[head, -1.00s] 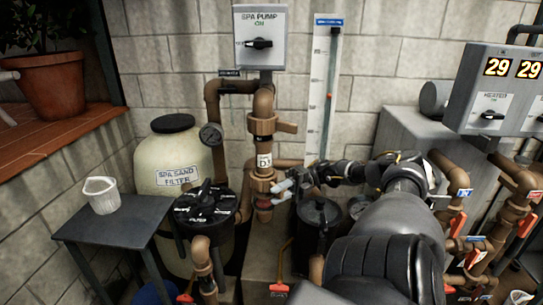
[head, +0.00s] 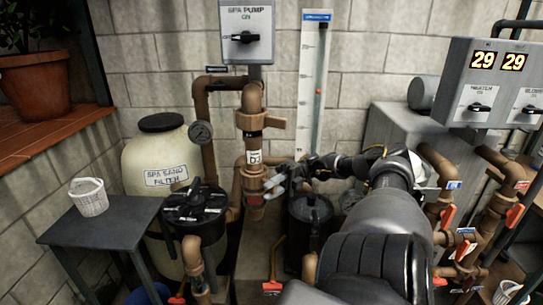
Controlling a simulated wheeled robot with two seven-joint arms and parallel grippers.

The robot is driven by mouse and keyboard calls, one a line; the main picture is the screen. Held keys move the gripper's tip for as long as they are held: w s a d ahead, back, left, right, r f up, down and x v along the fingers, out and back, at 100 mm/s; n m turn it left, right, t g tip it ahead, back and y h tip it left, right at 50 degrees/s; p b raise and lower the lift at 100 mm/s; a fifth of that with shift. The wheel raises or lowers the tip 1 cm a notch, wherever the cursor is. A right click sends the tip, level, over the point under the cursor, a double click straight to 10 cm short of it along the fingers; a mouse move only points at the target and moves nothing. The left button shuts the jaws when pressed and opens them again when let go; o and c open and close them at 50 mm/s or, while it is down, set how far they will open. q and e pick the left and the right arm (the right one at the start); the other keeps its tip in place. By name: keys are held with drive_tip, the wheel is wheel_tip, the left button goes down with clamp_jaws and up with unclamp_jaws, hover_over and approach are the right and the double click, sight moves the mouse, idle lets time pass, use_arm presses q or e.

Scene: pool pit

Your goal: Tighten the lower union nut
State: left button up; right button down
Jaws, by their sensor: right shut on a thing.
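A brown vertical pipe (head: 252,98) runs down the wall below the spa pump switch box. An upper union nut (head: 248,121) with a wing pointing right sits on it. Below it is a clear section with a white label, then the lower union nut (head: 251,177). My right gripper (head: 268,187) reaches in from the right at the lower nut, its pale fingers shut on the nut's right side. The fingers cover part of the nut, so its far side and the exact grip are hard to see. My left gripper is not in view.
The spa sand filter (head: 152,158) and a black-lidded pot (head: 195,209) stand left of the pipe. A small table (head: 105,222) holds a white basket (head: 88,197). Valved pipes (head: 440,205) crowd the right.

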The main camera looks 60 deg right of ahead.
drive_tip(key=shift+s+f+m, duration=0.3)
drive_tip(key=shift+s+f, duration=0.05)
drive_tip(key=shift+f, duration=0.5)
drive_tip(key=c, duration=1.3)
unclamp_jaws()
drive_tip(key=shift+w+d+f, duration=0.1)
drive_tip(key=shift+c, duration=0.2)
drive_tip(key=shift+o, duration=1.1)
drive_tip(key=shift+d+f, duration=0.1)
drive_tip(key=shift+d, duration=0.25)
drive_tip(key=shift+a, duration=0.15)
drive_tip(key=shift+r, duration=0.2)
